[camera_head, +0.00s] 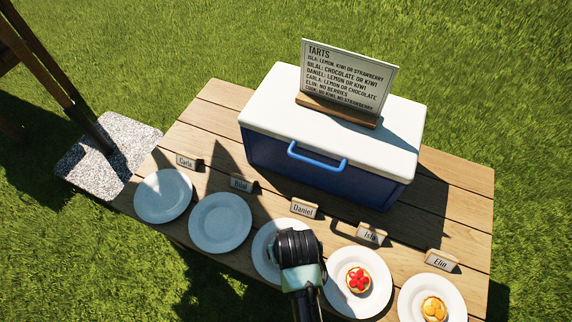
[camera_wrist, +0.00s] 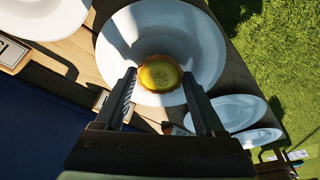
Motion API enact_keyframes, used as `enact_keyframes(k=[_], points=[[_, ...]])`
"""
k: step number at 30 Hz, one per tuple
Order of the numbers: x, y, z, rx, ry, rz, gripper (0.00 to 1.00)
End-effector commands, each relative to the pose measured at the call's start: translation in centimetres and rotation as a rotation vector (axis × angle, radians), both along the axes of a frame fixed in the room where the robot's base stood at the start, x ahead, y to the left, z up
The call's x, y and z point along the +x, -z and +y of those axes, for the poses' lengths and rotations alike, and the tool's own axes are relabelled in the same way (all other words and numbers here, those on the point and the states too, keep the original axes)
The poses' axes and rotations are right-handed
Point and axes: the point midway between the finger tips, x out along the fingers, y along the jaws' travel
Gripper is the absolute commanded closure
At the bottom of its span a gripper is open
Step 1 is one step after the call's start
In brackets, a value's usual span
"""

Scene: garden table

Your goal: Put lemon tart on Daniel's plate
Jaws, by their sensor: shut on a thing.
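A yellow lemon tart (camera_wrist: 159,76) with a brown crust is between the fingers of my gripper (camera_wrist: 160,84) in the wrist view. The gripper is shut on it. Behind the tart is a white plate (camera_wrist: 195,35), with no other food visible on it. In the head view, my gripper (camera_head: 297,248) is over the middle plate, Daniel's plate (camera_head: 261,252), and covers its right part. The card reading Daniel (camera_head: 303,209) stands behind this plate. My arm hides the tart in the head view. I cannot tell whether the tart touches the plate.
Empty plates stand by the Carla (camera_head: 163,196) and Bilal (camera_head: 220,223) cards. Isla's plate (camera_head: 373,303) holds a red-topped tart, Elin's plate (camera_head: 410,300) an orange-topped one. A blue cooler (camera_head: 300,168) with a white lid (camera_head: 270,105) and TARTS sign (camera_head: 345,80) stands behind.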

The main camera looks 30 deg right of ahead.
Motion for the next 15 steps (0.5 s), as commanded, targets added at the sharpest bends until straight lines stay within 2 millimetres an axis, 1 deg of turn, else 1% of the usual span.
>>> enact_keyframes(k=[1, 8, 11, 12, 14, 15], points=[[0.03, 0.68, -0.01, 0.0, 0.0, -0.001, 0.84], [0.05, 0.53, -0.01, 0.0, 0.0, -0.002, 0.84], [0.04, 0.8, 0.0, 0.0, 0.0, -0.001, 0.84], [0.03, 0.86, 0.0, 0.0, 0.0, -0.001, 0.27], [0.04, 0.81, -0.01, 0.0, 0.0, -0.001, 0.16], [0.04, 0.81, -0.01, 0.0, 0.0, -0.001, 0.09]])
